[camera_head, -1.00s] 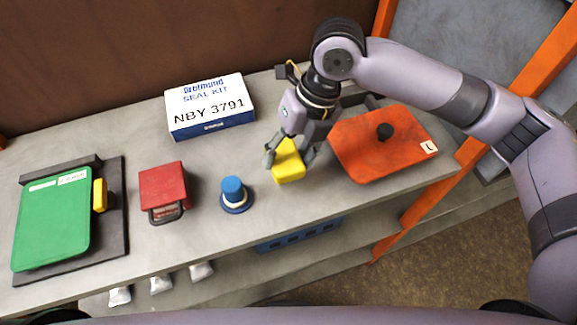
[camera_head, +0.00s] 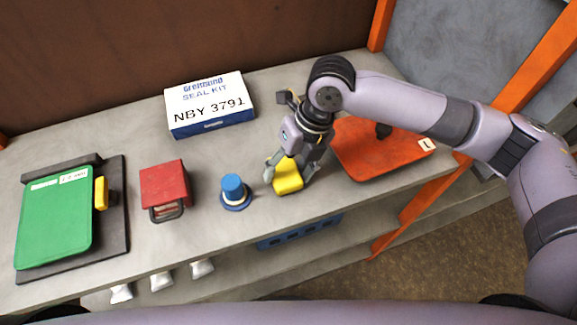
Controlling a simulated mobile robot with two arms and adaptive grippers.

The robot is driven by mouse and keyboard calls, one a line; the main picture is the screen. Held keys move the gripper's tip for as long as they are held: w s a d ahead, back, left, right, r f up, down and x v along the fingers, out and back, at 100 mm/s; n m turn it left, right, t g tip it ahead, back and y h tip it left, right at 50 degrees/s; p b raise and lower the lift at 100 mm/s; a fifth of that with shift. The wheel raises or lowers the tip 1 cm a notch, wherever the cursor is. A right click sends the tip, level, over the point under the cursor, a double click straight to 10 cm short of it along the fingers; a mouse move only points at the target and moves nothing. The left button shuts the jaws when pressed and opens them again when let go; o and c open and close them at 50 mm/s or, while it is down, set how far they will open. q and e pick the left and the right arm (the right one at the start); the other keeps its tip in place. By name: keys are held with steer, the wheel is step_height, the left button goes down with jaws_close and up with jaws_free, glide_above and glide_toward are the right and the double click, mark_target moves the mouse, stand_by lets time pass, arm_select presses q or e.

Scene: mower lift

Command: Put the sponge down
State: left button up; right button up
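The yellow sponge (camera_head: 288,178) is at the front part of the grey bench, between the blue knob-like part and the orange plate. My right gripper (camera_head: 290,174) points down over it, with one finger on each side, and appears shut on it. The gripper hides the sponge's far end. The sponge is at or just above the bench top; I cannot tell whether it touches. My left gripper is not in view.
The blue part (camera_head: 232,190), red box (camera_head: 165,185) and green board (camera_head: 55,220) stand to the left. A seal kit box (camera_head: 210,105) is behind. The orange plate (camera_head: 375,150) is close on the right. Bare bench (camera_head: 120,130) lies at the back left.

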steer(key=o, duration=0.3)
steer(key=shift+r, duration=0.1)
steer(key=b+v, duration=0.2)
steer(key=v, duration=1)
stand_by(0.3)
